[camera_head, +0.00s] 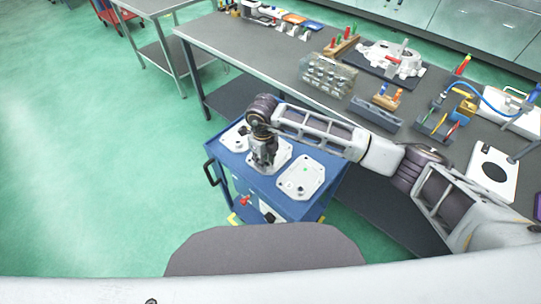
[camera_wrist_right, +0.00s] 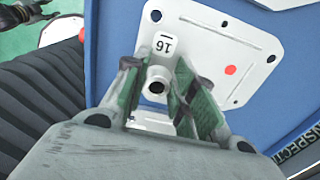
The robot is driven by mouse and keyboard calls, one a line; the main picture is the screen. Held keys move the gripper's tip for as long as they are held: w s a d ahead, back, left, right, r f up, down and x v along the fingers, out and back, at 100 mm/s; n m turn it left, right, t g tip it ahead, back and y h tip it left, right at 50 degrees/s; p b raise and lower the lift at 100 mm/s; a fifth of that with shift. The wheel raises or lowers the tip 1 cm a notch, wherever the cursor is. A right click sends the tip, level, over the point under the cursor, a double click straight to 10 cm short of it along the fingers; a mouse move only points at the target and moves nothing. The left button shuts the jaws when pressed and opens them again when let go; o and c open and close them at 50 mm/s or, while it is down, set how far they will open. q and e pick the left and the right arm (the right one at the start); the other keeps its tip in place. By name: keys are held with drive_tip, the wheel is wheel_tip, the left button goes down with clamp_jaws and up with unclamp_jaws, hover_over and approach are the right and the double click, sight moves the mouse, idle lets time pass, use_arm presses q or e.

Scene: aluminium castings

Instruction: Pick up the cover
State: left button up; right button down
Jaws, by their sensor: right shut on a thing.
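A flat, light-grey metal cover (camera_wrist_right: 205,48) with rounded corners, corner holes, a "16" label and a red dot lies under my right gripper in the wrist view. In the head view this cover (camera_head: 281,158) lies on the blue cart top, partly hidden by the gripper. My right gripper (camera_head: 264,166) points down over it. In the wrist view the right gripper's fingers (camera_wrist_right: 170,95) are shut around a small round boss with a dark hole on the cover. I cannot tell whether the cover is clear of the cart. My left gripper is not in view.
The blue cart (camera_head: 330,190) also bears another cover (camera_head: 300,178) with a green dot to the right and one more cover (camera_head: 236,137) at the left. Behind it, a long grey workbench (camera_head: 240,45) holds a casting (camera_head: 392,60), tools and a clear box (camera_head: 327,75). Green floor is open at left.

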drive_tip(key=shift+r, duration=0.55)
wheel_tip(320, 180, up, 4)
drive_tip(key=shift+r, duration=0.2)
wheel_tip(320, 180, up, 3)
drive_tip(key=shift+w+r+b, duration=0.1)
drive_tip(key=shift+r+b, duration=0.05)
drive_tip(key=shift+b, duration=0.25)
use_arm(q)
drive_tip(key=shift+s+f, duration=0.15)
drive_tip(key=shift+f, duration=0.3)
use_arm(e)
drive_tip(key=shift+r, duration=0.65)
